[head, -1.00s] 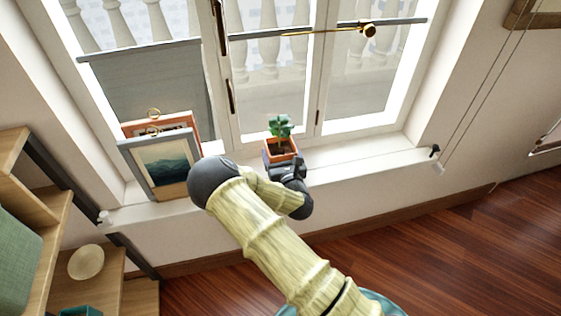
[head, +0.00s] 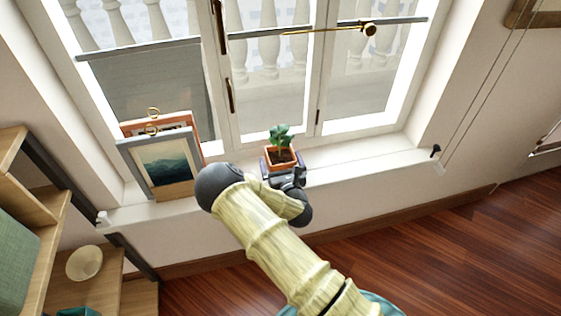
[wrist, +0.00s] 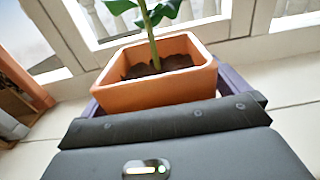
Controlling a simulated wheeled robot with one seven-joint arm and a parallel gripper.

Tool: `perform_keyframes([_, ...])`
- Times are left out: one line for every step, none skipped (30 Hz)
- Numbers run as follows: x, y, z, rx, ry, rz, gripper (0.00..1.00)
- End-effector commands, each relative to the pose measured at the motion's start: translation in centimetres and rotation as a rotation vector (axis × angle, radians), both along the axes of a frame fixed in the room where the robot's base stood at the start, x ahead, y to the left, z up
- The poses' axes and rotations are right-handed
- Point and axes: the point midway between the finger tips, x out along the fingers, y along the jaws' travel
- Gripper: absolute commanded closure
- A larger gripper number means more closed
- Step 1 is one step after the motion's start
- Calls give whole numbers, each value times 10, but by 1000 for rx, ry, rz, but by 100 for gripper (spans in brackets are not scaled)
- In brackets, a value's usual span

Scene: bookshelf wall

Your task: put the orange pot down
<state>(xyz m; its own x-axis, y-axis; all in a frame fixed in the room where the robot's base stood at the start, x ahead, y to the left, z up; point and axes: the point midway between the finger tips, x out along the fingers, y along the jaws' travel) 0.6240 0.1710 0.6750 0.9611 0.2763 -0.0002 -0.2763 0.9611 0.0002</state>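The orange pot (head: 282,165) is a square, tapered planter with dark soil and a small green plant (head: 280,136). It shows upright over the white windowsill (head: 350,165) in the head view, in front of the window's middle. In the wrist view the orange pot (wrist: 150,95) fills the centre, slightly tilted in the picture. My gripper (head: 284,160) has its purple fingers on either side of the pot, close against it, and looks shut on it. The pot's base is hidden by my gripper, so I cannot tell whether it touches the sill.
Two picture frames (head: 165,165) lean at the sill's left end. The sill is clear to the right of the pot up to a small black fitting (head: 435,151). Wooden shelves (head: 40,215) with a bowl (head: 84,263) stand at the left. Window panes are behind the pot.

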Motion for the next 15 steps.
perform_keyframes([0,0,0,0,0,0,0])
perform_keyframes([0,0,0,0,0,0,0])
perform_keyframes([0,0,1,0,0,0,0])
perform_keyframes([0,0,1,0,0,0,0])
perform_keyframes([0,0,2,0,-1,0,0])
perform_keyframes([0,0,4,1,-1,-1,0])
perform_keyframes([-2,-1,3,0,0,0,0])
perform_keyframes([-4,-1,2,0,1,0,0])
perform_keyframes([-8,-2,2,-2,2,0,0])
perform_keyframes([-12,-4,2,-2,3,-1,0])
perform_keyframes([-16,-5,2,-2,2,-1,0])
perform_keyframes([-22,-7,2,-2,2,-1,0])
perform_keyframes([-27,-8,2,-3,2,-1,0])
perform_keyframes([-32,-9,3,-4,2,0,0])
perform_keyframes([-40,-11,2,-3,3,-1,0])
